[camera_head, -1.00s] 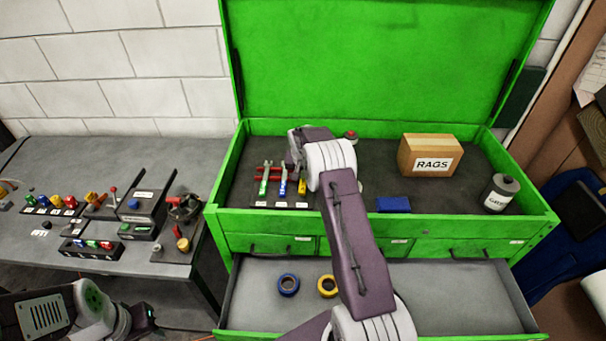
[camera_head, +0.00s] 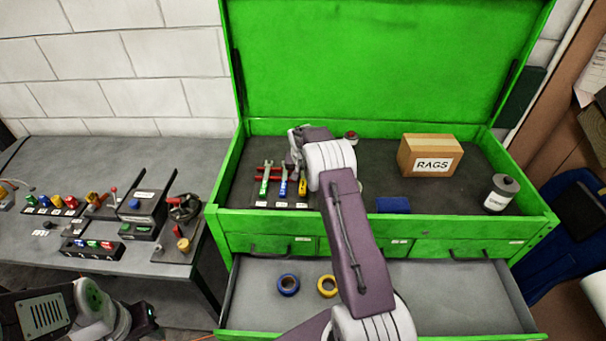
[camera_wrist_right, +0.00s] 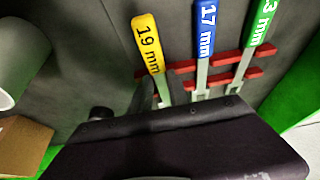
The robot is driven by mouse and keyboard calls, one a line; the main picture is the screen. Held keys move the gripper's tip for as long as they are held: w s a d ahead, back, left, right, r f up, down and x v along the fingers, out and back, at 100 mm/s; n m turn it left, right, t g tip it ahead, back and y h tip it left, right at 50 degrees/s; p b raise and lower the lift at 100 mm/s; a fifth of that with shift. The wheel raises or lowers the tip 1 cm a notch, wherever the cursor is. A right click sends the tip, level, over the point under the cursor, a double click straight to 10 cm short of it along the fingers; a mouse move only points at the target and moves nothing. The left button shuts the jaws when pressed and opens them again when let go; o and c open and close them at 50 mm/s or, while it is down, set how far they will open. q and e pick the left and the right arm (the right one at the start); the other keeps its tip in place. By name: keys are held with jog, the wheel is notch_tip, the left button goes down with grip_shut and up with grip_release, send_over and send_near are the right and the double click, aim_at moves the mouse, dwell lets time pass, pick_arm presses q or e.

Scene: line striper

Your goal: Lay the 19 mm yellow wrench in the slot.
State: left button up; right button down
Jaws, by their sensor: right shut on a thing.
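The yellow 19 mm wrench (camera_head: 303,187) is the rightmost of three wrenches in the head view. It shows leftmost in the right wrist view (camera_wrist_right: 148,42), its grey shank beside the end of the red rack. The slot under the wrench is mostly hidden, so I cannot tell whether the wrench is seated. My left gripper (camera_head: 146,318) is at the lower left, far from the wrench, its jaws unclear.
A blue wrench (camera_head: 283,185) and a green wrench (camera_head: 265,180) lie in the red rack (camera_head: 268,171) just left. The open drawer (camera_head: 455,295) holds two tape rolls.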

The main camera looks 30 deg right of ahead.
jog(key=shift+w+d+r, duration=0.1)
jog(key=shift+r, duration=0.1)
jog(key=c, duration=0.9)
grip_release()
jog(key=shift+o, duration=0.2)
jog(key=shift+r, duration=0.1)
jog(key=shift+r+p, duration=0.5)
jog(key=shift+r, duration=0.2)
jog(key=shift+s+p+v, duration=0.2)
jog(key=shift+p+v, duration=1)
jog(key=shift+v, duration=1.75)
jog(key=shift+f, duration=0.2)
jog(key=shift+f, duration=0.1)
